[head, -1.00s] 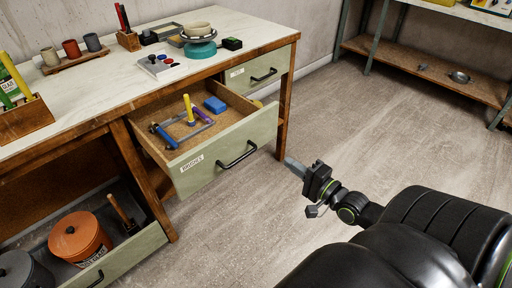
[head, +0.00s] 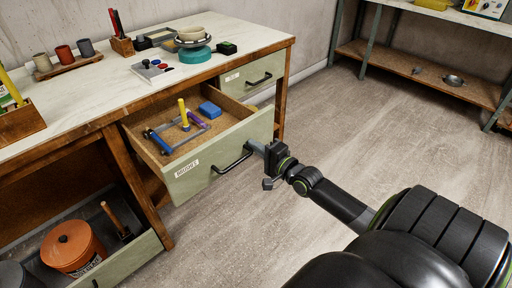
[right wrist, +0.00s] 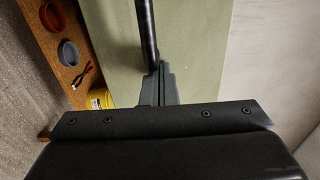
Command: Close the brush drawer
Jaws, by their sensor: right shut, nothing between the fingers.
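The brush drawer (head: 218,160) is pulled out of the workbench, its pale green front labelled for brushes, with a black bar handle (head: 233,159). Inside it lie blue, yellow and purple-handled tools and a blue block (head: 210,109). My right gripper (head: 256,147) is shut and empty, its tips at the right end of the handle. In the right wrist view the shut fingers (right wrist: 158,88) reach the green drawer front (right wrist: 190,60) beside the dark handle (right wrist: 147,30); whether they touch is unclear. My left gripper is out of view.
A lower drawer (head: 130,262) at left stands open with an orange lidded pot (head: 75,248). A closed drawer (head: 252,76) sits at upper right. The benchtop holds cups and a turquoise turntable (head: 195,53). The floor (head: 340,130) to the right is clear.

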